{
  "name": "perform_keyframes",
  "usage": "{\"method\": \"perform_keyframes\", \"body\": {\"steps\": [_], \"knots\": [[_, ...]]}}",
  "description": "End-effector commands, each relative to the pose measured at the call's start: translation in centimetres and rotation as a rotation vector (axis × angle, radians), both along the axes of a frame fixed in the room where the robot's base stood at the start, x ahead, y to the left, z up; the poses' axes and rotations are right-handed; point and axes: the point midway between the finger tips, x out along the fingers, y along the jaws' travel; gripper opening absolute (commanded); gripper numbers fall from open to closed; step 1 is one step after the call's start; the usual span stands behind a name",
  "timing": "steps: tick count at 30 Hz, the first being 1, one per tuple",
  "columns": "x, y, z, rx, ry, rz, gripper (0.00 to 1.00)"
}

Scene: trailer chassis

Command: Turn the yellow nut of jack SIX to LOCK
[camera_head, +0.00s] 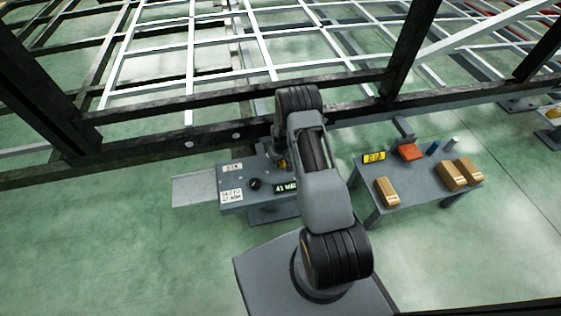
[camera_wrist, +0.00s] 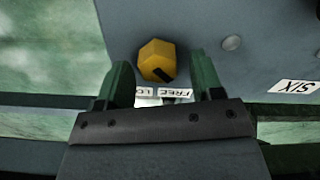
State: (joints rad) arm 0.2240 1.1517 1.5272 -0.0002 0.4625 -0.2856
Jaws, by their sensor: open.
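The yellow nut (camera_wrist: 157,58) is a faceted knob on a grey plate in the wrist view. A black mark shows on its lower right side, nearer the FREE label (camera_wrist: 178,92) than the partly hidden label beginning "LO" (camera_wrist: 145,92). A SIX label (camera_wrist: 294,87) is upside down on the plate at the right. My gripper (camera_wrist: 161,70) is open, with its two green fingers on either side of the nut and visible gaps between. I cannot tell how deep the tips reach. In the head view my arm hides the gripper and most of the jack.
In the head view, a dark chassis beam (camera_head: 230,133) runs behind the arm. A grey panel with a black knob (camera_head: 255,184) and a display stands left of my arm. A grey table (camera_head: 415,187) with boxes and an orange item stands right. Green floor is clear at left.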

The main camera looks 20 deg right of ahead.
Motion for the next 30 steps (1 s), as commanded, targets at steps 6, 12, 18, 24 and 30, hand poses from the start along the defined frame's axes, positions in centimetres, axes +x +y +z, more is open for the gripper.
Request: {"method": "perform_keyframes", "body": {"steps": [6, 12, 18, 24, 30], "knots": [[0.00, -0.01, 0.02, 0.000, 0.000, 0.000, 0.50], [0.00, -0.01, 0.03, 0.000, 0.000, 0.000, 0.31], [0.00, -0.01, 0.03, 0.000, 0.000, 0.000, 0.12], [0.02, 0.14, 0.02, 0.000, 0.000, -0.014, 0.11], [0.04, 0.03, -0.01, 0.000, 0.000, -0.098, 0.11]]}}
